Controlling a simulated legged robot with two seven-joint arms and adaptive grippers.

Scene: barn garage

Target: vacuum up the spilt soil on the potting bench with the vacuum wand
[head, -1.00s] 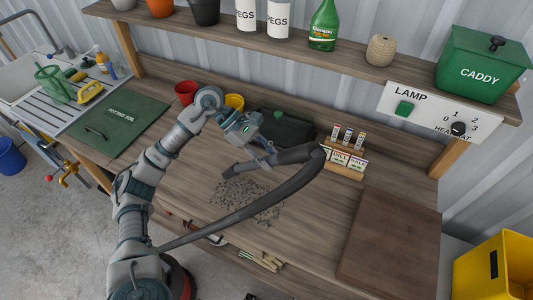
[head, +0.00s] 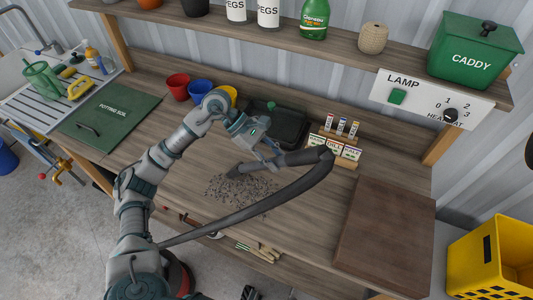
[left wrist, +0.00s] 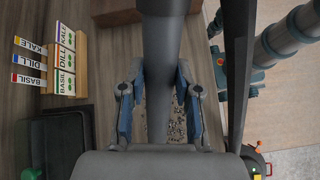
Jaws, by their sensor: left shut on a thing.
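My left gripper (head: 272,156) is shut on the dark grey vacuum wand (head: 302,157). In the left wrist view the wand (left wrist: 159,75) runs between the two fingers of the gripper (left wrist: 159,92). I cannot tell whether the nozzle touches the bench. The soil is a loose grey-brown patch on the potting bench (head: 300,215); some also shows beside the wand in the left wrist view (left wrist: 178,126). My right gripper is out of view.
A dark hose (head: 250,212) arcs from the wand across the bench's front. Behind are red, blue and yellow pots (head: 200,90), a black tray (head: 290,125) and a seed packet rack (head: 345,152). A brown board (head: 385,240) lies at right; a shelf (head: 290,42) runs above.

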